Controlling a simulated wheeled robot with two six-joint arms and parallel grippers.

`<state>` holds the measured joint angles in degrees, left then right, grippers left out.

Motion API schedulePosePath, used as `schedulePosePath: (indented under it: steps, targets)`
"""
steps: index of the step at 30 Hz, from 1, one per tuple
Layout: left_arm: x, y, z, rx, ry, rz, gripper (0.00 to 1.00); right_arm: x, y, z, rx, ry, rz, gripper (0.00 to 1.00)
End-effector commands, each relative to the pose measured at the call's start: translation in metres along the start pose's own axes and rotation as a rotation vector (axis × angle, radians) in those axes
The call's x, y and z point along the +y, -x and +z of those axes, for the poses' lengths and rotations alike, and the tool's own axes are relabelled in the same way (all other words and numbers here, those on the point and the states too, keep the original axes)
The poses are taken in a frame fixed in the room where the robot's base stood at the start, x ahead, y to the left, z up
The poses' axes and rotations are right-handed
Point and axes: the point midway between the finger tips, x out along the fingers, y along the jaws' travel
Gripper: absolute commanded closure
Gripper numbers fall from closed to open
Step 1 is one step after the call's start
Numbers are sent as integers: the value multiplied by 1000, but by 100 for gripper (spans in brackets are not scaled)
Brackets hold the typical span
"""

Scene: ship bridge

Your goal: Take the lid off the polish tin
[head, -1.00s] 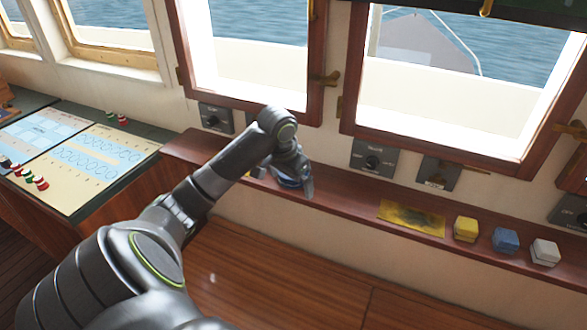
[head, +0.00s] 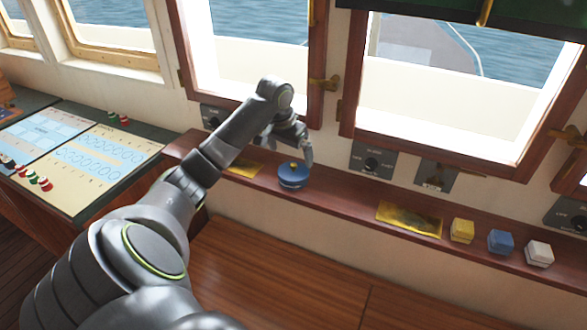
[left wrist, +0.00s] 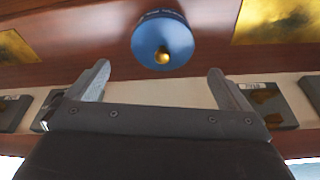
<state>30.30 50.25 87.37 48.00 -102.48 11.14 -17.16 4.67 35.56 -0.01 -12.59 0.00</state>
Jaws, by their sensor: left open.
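The polish tin (head: 293,179) is a round blue tin on the red-brown window ledge, with its blue lid on and a small gold knob (head: 293,165) on top. In the left wrist view the tin's lid (left wrist: 163,38) shows from above, with its knob facing me. My left gripper (head: 290,150) is open and empty, above and just behind the tin. In the left wrist view its two fingers (left wrist: 158,78) stand wide apart, short of the tin and not touching it. My right gripper is in neither view.
On the ledge (head: 345,197), a yellow cloth or plate (head: 409,219) lies right of the tin and another (head: 245,168) lies left. Yellow (head: 462,231), blue (head: 501,242) and white (head: 539,253) blocks stand further right. Switch boxes (head: 372,160) line the wall behind.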

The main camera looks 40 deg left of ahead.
Motion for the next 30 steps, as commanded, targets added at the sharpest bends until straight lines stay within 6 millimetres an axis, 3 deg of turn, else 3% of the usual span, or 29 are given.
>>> schedulePosePath:
  steps: [8, 16, 25, 30]
  targets:
    - [-1, -21, 0, -2, 1, 1, 0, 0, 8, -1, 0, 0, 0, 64]
    - [-3, -59, 2, -2, 0, 1, 0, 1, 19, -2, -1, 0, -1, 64]
    - [-4, -65, 2, 1, -2, -1, 0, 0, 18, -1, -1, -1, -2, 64]
    - [-4, -65, 2, 1, -1, -1, 21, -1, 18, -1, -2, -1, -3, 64]
